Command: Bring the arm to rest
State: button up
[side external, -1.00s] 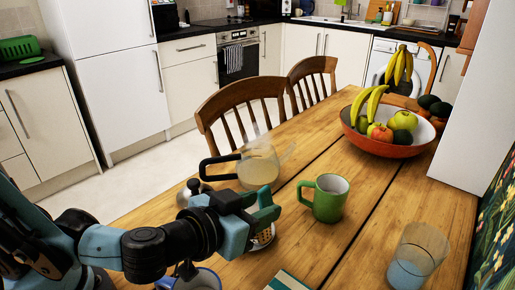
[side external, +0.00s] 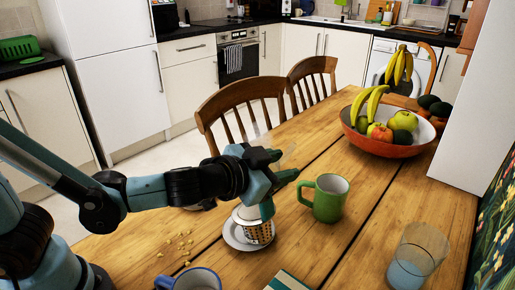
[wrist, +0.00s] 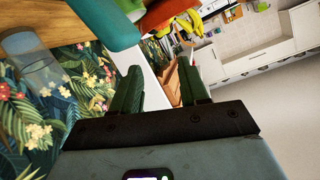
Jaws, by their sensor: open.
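My gripper (side external: 284,180) is open and seems empty. In the side view it is above the table, over the patterned cup (side external: 258,232) and left of the green mug (side external: 328,200). Whether it touches the cup cannot be told. In the wrist view its two green fingers (wrist: 160,92) stand apart with nothing seen between them. My arm reaches in from the left. The glass jug behind it is mostly hidden.
The wooden table (side external: 355,220) holds a white saucer (side external: 232,236) under the cup, a blue mug (side external: 190,280), a drinking glass (side external: 415,258), a book (side external: 288,281) and scattered crumbs (side external: 175,243). A red fruit bowl (side external: 380,148) stands behind. Chairs (side external: 240,110) line the far side.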

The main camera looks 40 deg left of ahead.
jog(key=s+a+n+g+y, duration=0.2)
jog(key=a+n+g+y, duration=0.15)
jog(key=a, duration=0.85)
jog(key=s+a+f+n+g+h, duration=0.1)
jog(key=s+a+f+g+h, duration=0.1)
jog(key=s, duration=0.6)
jog(key=shift+a+f+g, duration=0.35)
jog(key=shift+a+g, duration=0.25)
jog(key=shift+g, duration=0.35)
jog(key=shift+o, duration=0.3)
jog(key=shift+n, duration=0.25)
jog(key=o, duration=0.4)
jog(key=shift+c, duration=0.2)
jog(key=shift+w, duration=0.1)
